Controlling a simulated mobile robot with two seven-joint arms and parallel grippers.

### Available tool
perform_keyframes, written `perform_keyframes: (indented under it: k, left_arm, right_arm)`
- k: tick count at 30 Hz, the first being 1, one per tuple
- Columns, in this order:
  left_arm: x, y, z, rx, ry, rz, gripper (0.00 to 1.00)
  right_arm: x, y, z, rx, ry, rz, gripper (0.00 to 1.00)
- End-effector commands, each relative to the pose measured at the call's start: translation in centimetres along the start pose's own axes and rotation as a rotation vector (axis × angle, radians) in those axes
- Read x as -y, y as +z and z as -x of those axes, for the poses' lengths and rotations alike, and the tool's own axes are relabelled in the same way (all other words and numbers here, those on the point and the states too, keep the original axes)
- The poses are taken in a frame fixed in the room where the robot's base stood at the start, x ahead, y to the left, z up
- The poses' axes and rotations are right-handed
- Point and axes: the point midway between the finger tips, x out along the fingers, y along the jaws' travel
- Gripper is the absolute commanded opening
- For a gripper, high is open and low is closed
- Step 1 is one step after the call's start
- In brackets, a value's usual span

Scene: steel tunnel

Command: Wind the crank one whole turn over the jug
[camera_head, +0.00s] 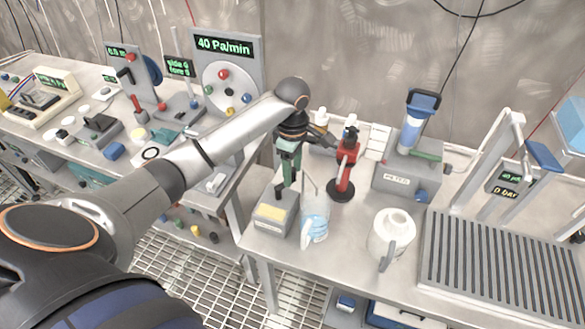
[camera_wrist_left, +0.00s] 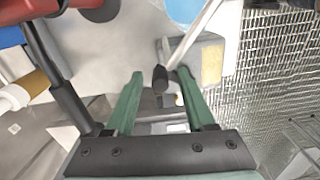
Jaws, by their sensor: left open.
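The jug (camera_head: 315,222) is clear with blue liquid low in it and stands near the bench's front edge. Part of its blue shows at the top of the left wrist view (camera_wrist_left: 186,10). Beside it is a grey box with a yellow top (camera_head: 272,213), also in the left wrist view (camera_wrist_left: 212,62). A black knob (camera_wrist_left: 160,75), which looks like the crank's grip, sits by the box. My left gripper (camera_head: 286,186) points down above the box, left of the jug. Its green fingers are open, one on each side of the knob in the left wrist view; contact cannot be told.
A red stand with a black round foot (camera_head: 340,190) is close to the jug's right. A white pitcher (camera_head: 391,235), a grey pump unit (camera_head: 408,180) and a ribbed tray (camera_head: 500,262) stand further right. A gap with grated floor (camera_head: 195,262) separates the benches.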

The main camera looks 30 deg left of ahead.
Motion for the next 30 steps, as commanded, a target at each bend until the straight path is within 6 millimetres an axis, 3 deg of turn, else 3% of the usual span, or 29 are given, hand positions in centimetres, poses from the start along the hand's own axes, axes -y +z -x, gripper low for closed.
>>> perform_keyframes:
  k: [5, 19, 30]
  left_arm:
    - [0.01, -0.02, 0.0, 0.0, 0.0, 0.0, 0.52]
    - [0.0, -0.01, 0.06, 0.0, 0.0, 0.0, 0.0]
    - [0.02, 0.04, 0.07, 0.0, 0.0, -0.008, 0.0]
  right_arm:
    - [-0.01, -0.05, -0.01, -0.001, 0.0, 0.0, 0.47]
    - [-0.02, -0.09, -0.01, -0.002, 0.0, 0.0, 0.47]
    - [-0.03, -0.11, -0.01, -0.002, 0.0, 0.0, 0.47]
